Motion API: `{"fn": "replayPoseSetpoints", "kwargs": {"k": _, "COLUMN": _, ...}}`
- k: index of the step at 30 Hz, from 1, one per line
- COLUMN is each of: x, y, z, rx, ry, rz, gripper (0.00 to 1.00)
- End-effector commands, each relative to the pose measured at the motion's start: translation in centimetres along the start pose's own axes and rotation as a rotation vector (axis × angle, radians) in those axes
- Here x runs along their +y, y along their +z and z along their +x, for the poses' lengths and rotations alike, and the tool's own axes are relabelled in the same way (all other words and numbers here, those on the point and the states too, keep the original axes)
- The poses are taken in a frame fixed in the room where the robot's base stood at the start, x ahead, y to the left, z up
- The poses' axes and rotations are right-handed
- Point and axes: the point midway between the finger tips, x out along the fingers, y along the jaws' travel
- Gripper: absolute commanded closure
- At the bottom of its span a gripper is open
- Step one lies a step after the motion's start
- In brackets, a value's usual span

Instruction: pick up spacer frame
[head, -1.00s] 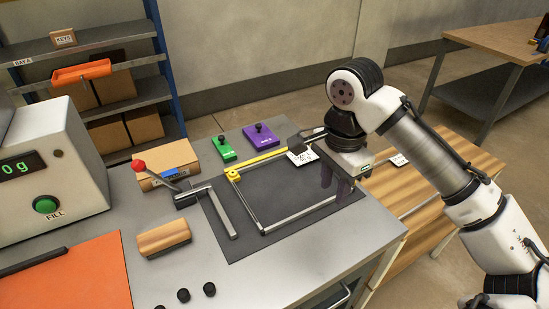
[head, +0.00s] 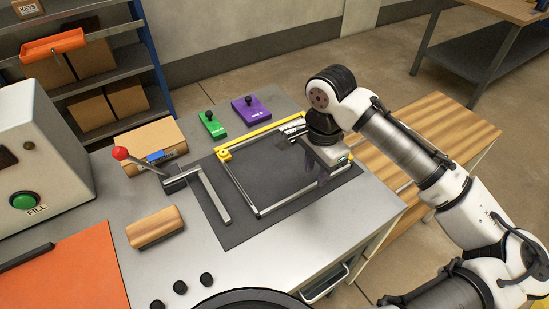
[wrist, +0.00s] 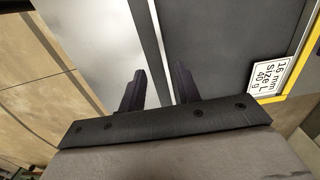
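The spacer frame (head: 241,185) is a thin grey metal rectangle lying on a dark mat (head: 232,233) on the bench. A yellow bar (head: 262,137) runs along its back side, with a yellow piece at the back left corner. My gripper (head: 322,172) is over the right side of the frame, low above the mat. In the wrist view my gripper (wrist: 160,88) is open, its two fingers apart. A light strip (wrist: 166,50), apparently the frame's right side, runs between them. Contact cannot be told. A white label reading "16 mm Size L 40 g" (wrist: 268,68) lies by the yellow edge.
A red-knobbed lever (head: 121,153) and metal bar (head: 210,195) stand left of the frame. Behind are a cardboard box (head: 150,143), a green block (head: 212,125) and a purple block (head: 251,112). A wooden block (head: 154,227) sits front left. A wooden table (head: 440,125) stands right.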

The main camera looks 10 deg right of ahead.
Motion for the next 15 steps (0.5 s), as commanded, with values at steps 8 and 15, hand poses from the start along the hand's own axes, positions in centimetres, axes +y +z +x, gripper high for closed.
{"fn": "replayPoseSetpoints", "kwargs": {"k": 8, "x": -0.5, "y": 0.6, "z": 3.4, "rx": -0.001, "ry": 0.003, "rz": 0.000, "gripper": 0.67}}
{"fn": "replayPoseSetpoints", "kwargs": {"k": 15, "x": -0.6, "y": 0.5, "z": 5.1, "rx": 0.000, "ry": 0.000, "rz": 0.000, "gripper": 0.67}}
